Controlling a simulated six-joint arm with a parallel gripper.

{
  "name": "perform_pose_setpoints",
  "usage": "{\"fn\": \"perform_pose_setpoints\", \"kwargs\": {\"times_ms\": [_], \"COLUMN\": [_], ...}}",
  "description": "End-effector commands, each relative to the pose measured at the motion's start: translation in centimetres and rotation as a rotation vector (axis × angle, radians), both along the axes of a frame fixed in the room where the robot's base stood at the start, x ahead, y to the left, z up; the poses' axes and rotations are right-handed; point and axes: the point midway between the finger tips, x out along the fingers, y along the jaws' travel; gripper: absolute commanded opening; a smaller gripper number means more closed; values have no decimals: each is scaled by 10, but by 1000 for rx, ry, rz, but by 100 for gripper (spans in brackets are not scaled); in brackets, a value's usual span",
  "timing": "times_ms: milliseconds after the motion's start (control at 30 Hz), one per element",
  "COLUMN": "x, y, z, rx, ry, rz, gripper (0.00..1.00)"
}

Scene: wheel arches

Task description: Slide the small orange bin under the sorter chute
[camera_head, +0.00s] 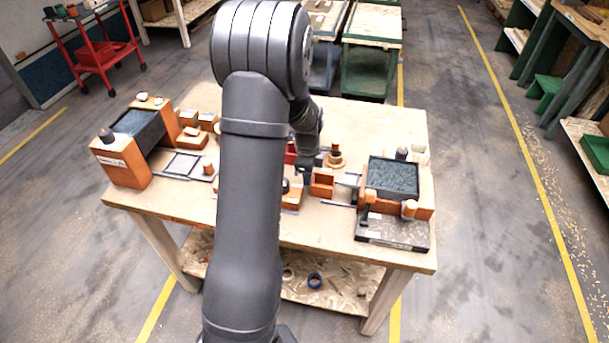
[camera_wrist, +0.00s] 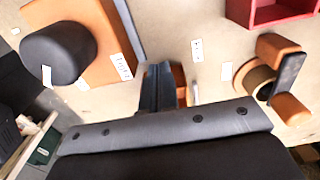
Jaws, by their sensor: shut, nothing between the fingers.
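A small open-topped orange bin (camera_head: 322,183) sits near the middle of the table, left of the right-hand orange machine. In the wrist view only a strip of orange (camera_wrist: 180,76), likely this bin, shows behind my fingers. My gripper (camera_head: 304,174) is shut and empty, pointing down just left of the bin; its dark fingers also show in the wrist view (camera_wrist: 164,70). I cannot tell whether they touch the bin. The right-hand machine (camera_head: 425,195) has a dark textured panel and grey rails (camera_head: 346,181) reaching toward the bin. I cannot tell which part is the sorter chute.
A red bin (camera_head: 291,153) lies beyond my gripper. A round wooden piece with an orange part (camera_head: 335,160) stands behind the orange bin. An orange block with a black cylinder (camera_wrist: 58,52) is close by. Another orange machine (camera_head: 122,162) fills the table's left end. My arm hides the table's middle-left.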

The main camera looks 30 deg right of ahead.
Motion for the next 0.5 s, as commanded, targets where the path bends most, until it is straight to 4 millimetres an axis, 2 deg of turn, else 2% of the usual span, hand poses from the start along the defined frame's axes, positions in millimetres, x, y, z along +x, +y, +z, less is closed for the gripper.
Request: {"fn": "perform_pose_setpoints", "kwargs": {"times_ms": [167,500], "x": [-2,-39], "y": [-2,-39], "z": [0,0], "rx": [0,0], "ry": [0,0], "rz": [-1,-2], "gripper": [0,0]}}
